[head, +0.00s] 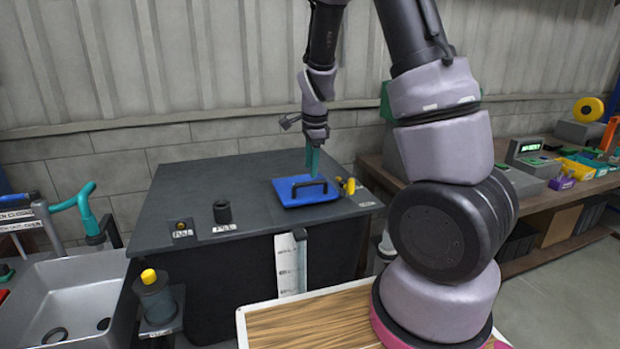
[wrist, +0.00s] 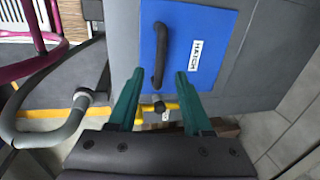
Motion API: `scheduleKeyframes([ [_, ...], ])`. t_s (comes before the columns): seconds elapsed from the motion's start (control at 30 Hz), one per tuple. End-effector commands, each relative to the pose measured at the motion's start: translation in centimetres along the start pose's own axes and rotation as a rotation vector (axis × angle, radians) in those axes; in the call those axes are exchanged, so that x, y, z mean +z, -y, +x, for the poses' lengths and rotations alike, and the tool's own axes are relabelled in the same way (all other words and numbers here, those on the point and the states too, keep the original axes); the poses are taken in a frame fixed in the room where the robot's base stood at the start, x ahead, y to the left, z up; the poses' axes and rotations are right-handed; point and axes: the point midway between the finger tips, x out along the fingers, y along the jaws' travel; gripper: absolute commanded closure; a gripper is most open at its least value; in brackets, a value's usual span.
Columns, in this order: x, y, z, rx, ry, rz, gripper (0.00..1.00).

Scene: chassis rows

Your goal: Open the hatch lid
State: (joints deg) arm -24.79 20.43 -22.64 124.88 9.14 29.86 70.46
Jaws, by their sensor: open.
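The hatch lid (head: 291,194) is a blue square panel lying flat in the dark top of a grey cabinet, and it looks closed. A black bar handle (head: 309,187) stands up from it. In the wrist view the lid (wrist: 208,22) carries a white HATCH label (wrist: 196,54), and the handle (wrist: 160,55) runs lengthwise left of the label. My gripper (head: 312,165) is above the lid, close to the handle. In the wrist view its two green fingers (wrist: 158,88) are apart with nothing between them, and the handle lies just beyond the fingertips.
A yellow valve handle (head: 347,186) sits beside the lid's right edge. A sink (head: 70,300) with a teal tap is at far left.

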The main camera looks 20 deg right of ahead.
Motion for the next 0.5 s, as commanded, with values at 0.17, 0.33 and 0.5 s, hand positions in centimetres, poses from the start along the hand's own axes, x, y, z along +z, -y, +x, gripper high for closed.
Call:
scheduleKeyframes([
  [0.17,-0.1,-0.1,3.0,0.003,0.000,0.000,0.50],
  [0.33,0.0,0.0,4.5,0.001,0.000,-0.001,0.50],
  [0.5,0.0,0.0,4.8,-0.001,0.001,-0.001,0.50],
])
